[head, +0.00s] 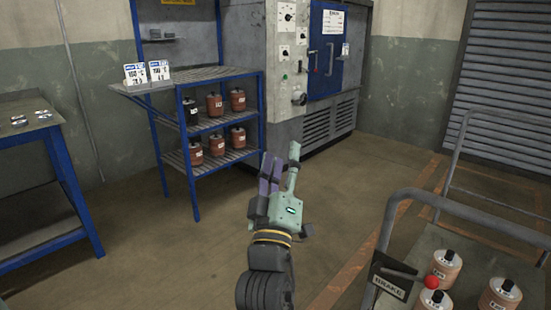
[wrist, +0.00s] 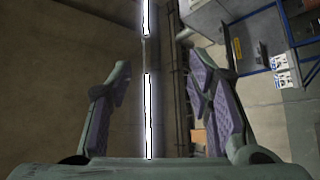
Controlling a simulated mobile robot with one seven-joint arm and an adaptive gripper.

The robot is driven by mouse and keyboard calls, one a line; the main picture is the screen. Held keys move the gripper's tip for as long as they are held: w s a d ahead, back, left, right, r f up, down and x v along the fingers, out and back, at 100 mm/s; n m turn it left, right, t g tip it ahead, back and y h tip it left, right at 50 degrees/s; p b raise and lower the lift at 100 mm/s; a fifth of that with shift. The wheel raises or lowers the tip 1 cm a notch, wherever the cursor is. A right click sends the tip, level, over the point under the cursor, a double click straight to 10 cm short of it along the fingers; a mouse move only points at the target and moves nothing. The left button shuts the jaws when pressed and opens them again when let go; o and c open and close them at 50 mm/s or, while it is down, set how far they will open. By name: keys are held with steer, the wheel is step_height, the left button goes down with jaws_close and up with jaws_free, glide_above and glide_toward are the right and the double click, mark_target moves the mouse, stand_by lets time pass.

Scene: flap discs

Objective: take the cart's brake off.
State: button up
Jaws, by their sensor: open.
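The cart (head: 392,222) stands at the lower right of the head view, with a grey tube handle. A dark plate marked BRAKE (head: 389,288) is fixed to its near left corner. A red knob (head: 432,282), apparently the end of the brake lever, shows just right of the plate. My gripper (head: 280,165) is open and empty, raised in the middle of the head view, left of the cart and apart from it. In the wrist view my gripper's purple-padded fingers (wrist: 160,95) are spread with nothing between them. The cart is not in the wrist view.
Several reddish-brown containers (head: 443,265) with black tops stand on the cart. A blue-framed shelf (head: 222,121) with more containers is at the back left, beside a large grey cabinet (head: 330,126) with a blue door. A table (head: 38,180) stands at left. Floor between is clear.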

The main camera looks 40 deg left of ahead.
steer(key=shift+s+a+r+y, duration=0.1)
steer(key=shift+s+r+y, duration=0.75)
steer(key=shift+s, duration=0.25)
steer(key=shift+s+r+y, duration=0.75)
steer(key=shift+s+r, duration=0.05)
steer(key=shift+s, duration=0.25)
